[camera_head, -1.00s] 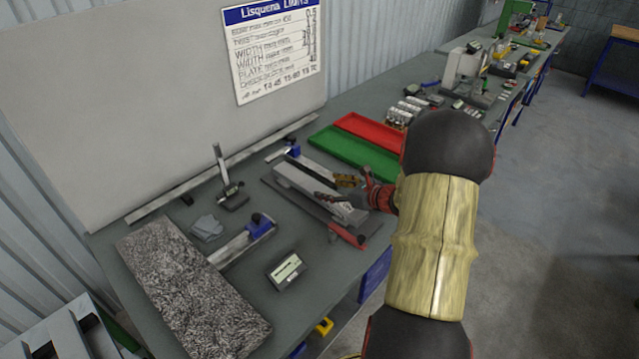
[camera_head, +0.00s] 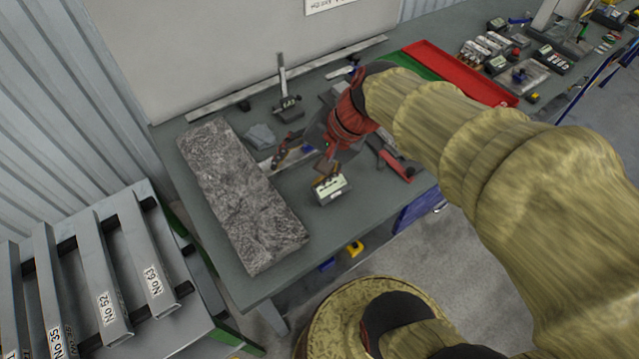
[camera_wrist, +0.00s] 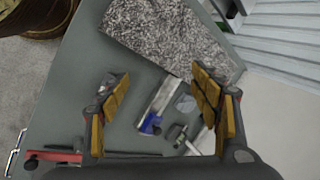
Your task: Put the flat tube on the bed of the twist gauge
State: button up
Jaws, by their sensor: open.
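Several grey rectangular tubes lie on the rack at lower left in the head view, among them one marked No.63 (camera_head: 143,250) and one marked No.52 (camera_head: 98,275). I cannot tell which is the flat tube. The long grey bed that may be the twist gauge is mostly hidden behind my arm. My gripper (camera_head: 305,165) is open and empty above the bench, beside the speckled slab and over a steel bar with a blue end. In the wrist view, the bar (camera_wrist: 162,98) shows between the open fingers of my gripper (camera_wrist: 162,95).
The speckled slab (camera_head: 240,195) fills the bench's left end. A small display box (camera_head: 331,188) stands close to my gripper. A height gauge (camera_head: 286,95), grey cloth (camera_head: 260,136) and red handle (camera_head: 397,165) lie around. A red tray (camera_head: 460,72) is farther right.

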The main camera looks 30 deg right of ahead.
jog(key=s+r+n+t+h, duration=0.1)
jog(key=s+r+n+h, duration=0.2)
jog(key=s+n, duration=0.5)
jog(key=shift+a+r+n+h, duration=0.15)
jog(key=shift+r+n+h, duration=0.3)
jog(key=shift+n, duration=0.35)
jog(key=shift+s, duration=0.15)
